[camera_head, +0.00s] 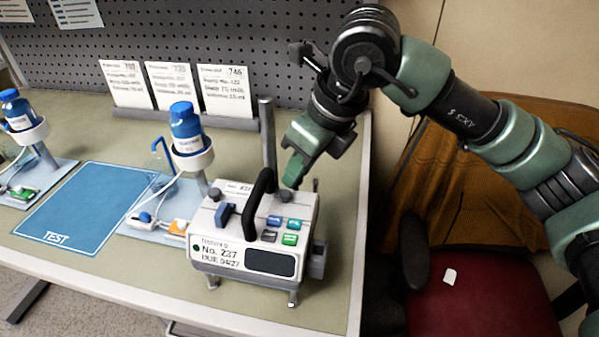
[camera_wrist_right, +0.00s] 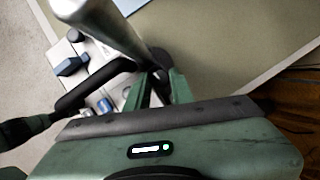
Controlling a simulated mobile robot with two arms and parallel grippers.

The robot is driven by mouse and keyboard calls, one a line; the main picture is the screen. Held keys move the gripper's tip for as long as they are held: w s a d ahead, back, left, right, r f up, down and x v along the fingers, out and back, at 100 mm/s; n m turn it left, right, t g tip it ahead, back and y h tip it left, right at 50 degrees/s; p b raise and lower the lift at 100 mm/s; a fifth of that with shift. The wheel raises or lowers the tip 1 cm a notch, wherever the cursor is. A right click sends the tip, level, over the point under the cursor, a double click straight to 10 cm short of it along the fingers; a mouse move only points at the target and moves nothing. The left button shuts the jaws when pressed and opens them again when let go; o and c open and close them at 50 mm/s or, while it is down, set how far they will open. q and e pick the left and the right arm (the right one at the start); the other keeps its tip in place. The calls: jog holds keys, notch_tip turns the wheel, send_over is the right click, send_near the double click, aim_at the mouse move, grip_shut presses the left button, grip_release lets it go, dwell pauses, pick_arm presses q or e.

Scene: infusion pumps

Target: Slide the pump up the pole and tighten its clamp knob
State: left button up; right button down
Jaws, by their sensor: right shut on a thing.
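The pump (camera_head: 256,228), a white box labelled No. 237 with a black handle, stands at the right front of the bench. The grey pole (camera_head: 267,145) rises behind it and looms large in the right wrist view (camera_wrist_right: 120,28). My right gripper (camera_head: 292,184) points down at the pump's rear right, beside the pole. It is shut on a small dark knob, apparently the clamp knob (camera_wrist_right: 157,92), mostly hidden by the fingers. The clamp itself is hidden behind the pump. My left gripper is out of view.
A blue TEST mat (camera_head: 85,212) lies left of the pump. A blue-capped bottle (camera_head: 186,130) on a stand is close behind the pump's left side. Cards (camera_head: 225,92) lean by the pegboard. A chair (camera_head: 475,295) stands right of the bench edge.

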dwell(0.4)
jog(key=c, duration=1.5)
grip_release()
jog(key=shift+r, duration=0.1)
jog(key=v, duration=0.7)
jog(key=shift+s+r+b, duration=0.2)
jog(key=shift+r+b, duration=0.1)
jog(key=shift+b, duration=0.1)
jog(key=shift+d, duration=0.15)
